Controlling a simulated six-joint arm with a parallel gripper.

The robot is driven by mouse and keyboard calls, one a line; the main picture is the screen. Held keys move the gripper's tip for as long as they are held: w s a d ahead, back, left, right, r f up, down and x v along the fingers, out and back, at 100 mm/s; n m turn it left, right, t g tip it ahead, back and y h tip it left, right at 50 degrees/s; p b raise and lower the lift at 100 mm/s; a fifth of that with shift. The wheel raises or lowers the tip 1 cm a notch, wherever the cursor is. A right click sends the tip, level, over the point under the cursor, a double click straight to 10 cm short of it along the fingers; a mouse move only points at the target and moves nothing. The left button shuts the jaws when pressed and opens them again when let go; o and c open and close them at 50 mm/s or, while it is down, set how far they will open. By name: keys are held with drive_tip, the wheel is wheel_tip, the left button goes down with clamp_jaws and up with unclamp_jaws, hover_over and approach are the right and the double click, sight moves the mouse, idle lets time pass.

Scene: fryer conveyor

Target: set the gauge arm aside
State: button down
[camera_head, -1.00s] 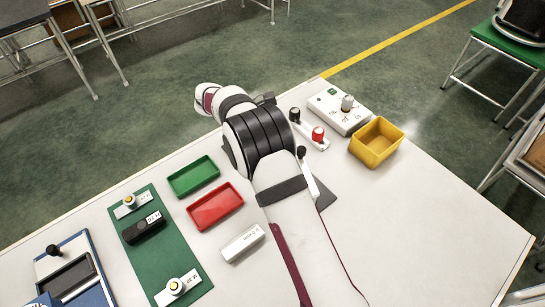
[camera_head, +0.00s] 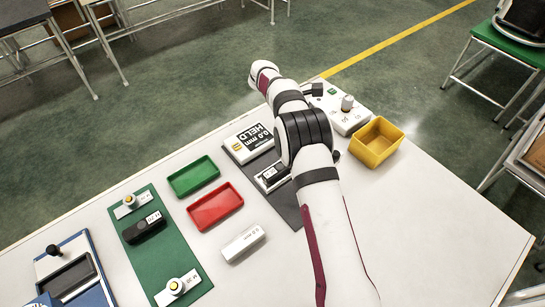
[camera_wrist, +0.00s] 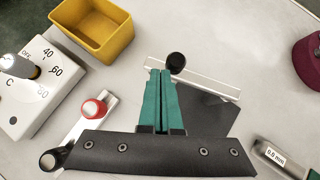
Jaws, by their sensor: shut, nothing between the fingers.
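A pale bar with a black knob (camera_wrist: 176,61), which looks like the gauge arm (camera_wrist: 211,81), lies across the edge of a dark plate (camera_wrist: 208,114) in the wrist view. My gripper (camera_wrist: 160,75) has green fingers closed together with nothing between them. The fingertips show just beside the knob, slightly to its left and below; I cannot tell whether they touch it. In the head view my arm covers the bar and the fingers, while part of the dark plate (camera_head: 284,205) shows.
A HELD sign (camera_head: 252,142), green tray (camera_head: 193,177), red tray (camera_head: 215,206) and white block (camera_head: 243,243) lie to the left. The right tabletop is clear.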

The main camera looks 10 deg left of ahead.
drive_tip(key=shift+s+d, duration=0.15)
drive_tip(key=shift+d, duration=0.65)
drive_tip(key=v, duration=0.7)
drive_tip(key=shift+r, duration=0.2)
drive_tip(key=shift+a, duration=0.15)
